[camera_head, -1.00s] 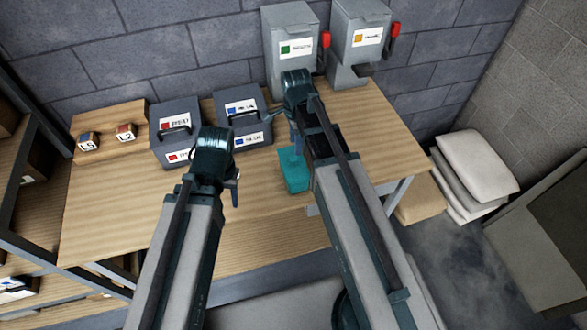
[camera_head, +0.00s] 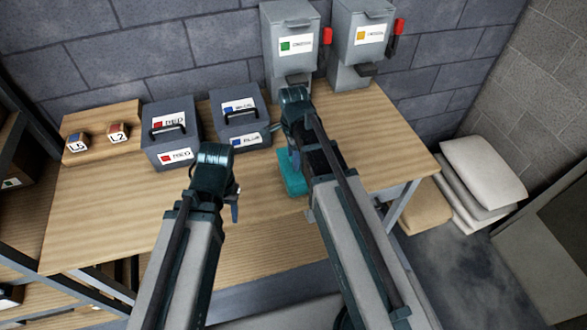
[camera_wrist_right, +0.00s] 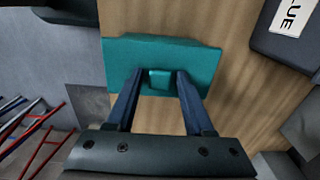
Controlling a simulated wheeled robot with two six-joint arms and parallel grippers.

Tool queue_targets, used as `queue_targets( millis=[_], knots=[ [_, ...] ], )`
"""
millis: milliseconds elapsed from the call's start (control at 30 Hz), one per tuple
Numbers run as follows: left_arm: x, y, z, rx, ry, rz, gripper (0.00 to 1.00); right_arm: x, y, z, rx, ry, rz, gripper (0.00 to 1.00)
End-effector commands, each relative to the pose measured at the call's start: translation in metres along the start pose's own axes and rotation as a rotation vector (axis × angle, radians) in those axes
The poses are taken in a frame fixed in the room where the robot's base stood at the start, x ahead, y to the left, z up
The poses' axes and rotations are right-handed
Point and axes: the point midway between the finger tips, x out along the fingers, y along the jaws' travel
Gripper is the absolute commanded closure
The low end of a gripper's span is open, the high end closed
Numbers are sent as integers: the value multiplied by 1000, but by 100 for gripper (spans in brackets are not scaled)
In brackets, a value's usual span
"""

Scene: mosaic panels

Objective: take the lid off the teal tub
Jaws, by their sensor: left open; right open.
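The teal tub (camera_head: 292,180) stands on the wooden bench, mostly hidden behind my right arm in the head view. The right wrist view shows its teal lid (camera_wrist_right: 205,65) from above, with a small teal knob (camera_wrist_right: 160,79). My right gripper (camera_wrist_right: 157,78) is open, with one finger on each side of the knob. Gaps show between the fingers and the knob. In the head view my right gripper (camera_head: 293,158) is over the tub. My left gripper (camera_head: 235,205) is open and empty, over the bench's front part, left of the tub.
A red-labelled box (camera_head: 172,135) and a blue-labelled box (camera_head: 240,117) stand behind on the bench (camera_head: 110,210). Two grey dispensers (camera_head: 290,45) stand at the back. A wooden block with L5 and L2 tags (camera_head: 100,130) is at left. The left bench top is clear.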

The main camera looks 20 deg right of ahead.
Motion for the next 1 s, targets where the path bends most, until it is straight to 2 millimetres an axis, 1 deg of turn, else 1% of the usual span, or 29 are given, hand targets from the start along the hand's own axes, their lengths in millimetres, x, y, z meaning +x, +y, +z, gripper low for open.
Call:
queue_targets(
  millis=[200, 267, 300, 367, 500, 867, 1000],
  knots=[
    [0, 0, 0, 0, 0, 0, 50, 0, 0, 0, 0, 0, 0, 48],
    [0, 0, 0, 0, 0, 0, 50, 0, 0, 0, 0, 0, 0, 56],
    [0, 0, 0, 0, 0, 0, 50, 0, 0, 0, 0, 0, 0, 64],
    [0, 0, 0, 0, 0, 0, 50, 0, 0, 0, 0, 0, 0, 74],
    [0, 0, 0, 0, 0, 0, 50, 0, 0, 0, 0, 0, 0, 100],
    [0, 0, 0, 0, 0, 0, 50, 0, 0, 0, 0, 0, 0, 100],
    [-5, 0, 0, 0, 0, 0, 50, -5, 0, -2, 0, 0, 0, 100]
  ],
)
